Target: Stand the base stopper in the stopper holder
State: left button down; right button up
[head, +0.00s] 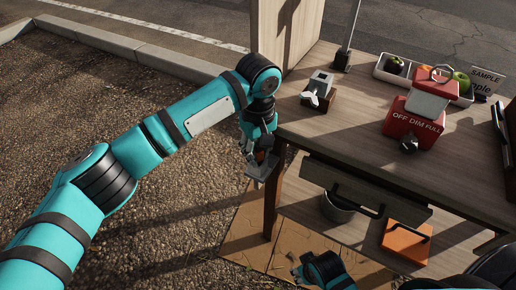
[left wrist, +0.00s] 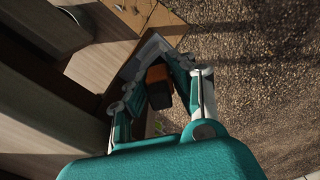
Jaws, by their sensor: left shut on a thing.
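My left gripper (head: 260,155) hangs beside the table's left front corner, pointing down. It is shut on a small orange-and-black block, which looks like the base stopper (left wrist: 158,84), seen between the fingers in the left wrist view. A grey angular piece, which looks like the stopper holder (head: 257,173), is at the fingertips next to the table leg. It also shows behind the stopper in the left wrist view (left wrist: 150,48). I cannot tell whether the stopper touches it or is inside it. My right gripper (head: 301,270) is low at the bottom edge, its jaws unclear.
The wooden table (head: 350,120) carries a small grey clamp-like device (head: 319,86), a red scale (head: 413,118) and a white fruit tray (head: 393,75). Below are a grey pot (head: 338,208) and an orange box (head: 406,243). Open gravel (head: 190,225) lies left.

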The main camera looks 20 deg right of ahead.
pick_arm(q)
jog(key=shift+f, duration=0.1)
jog(key=c, duration=1)
grip_release()
jog(key=shift+c, duration=0.2)
jog(key=shift+r, duration=0.4)
notch_tip(320, 180, up, 9)
jog(key=shift+w+r, duration=0.1)
jog(key=shift+r, duration=0.1)
jog(key=s+a+f+m, duration=0.1)
jog(key=s+a+f, duration=0.1)
jog(key=a, duration=0.7)
jog(key=s+a+f, duration=0.3)
jog(key=s+a, duration=0.1)
jog(key=a, duration=0.6)
jog(key=s+a+f+m, duration=0.1)
jog(key=s+a+f, duration=0.2)
jog(key=a, duration=0.6)
jog(key=shift+s+a+f+m, duration=0.2)
jog(key=shift+s+m, duration=0.1)
jog(key=shift+s, duration=0.05)
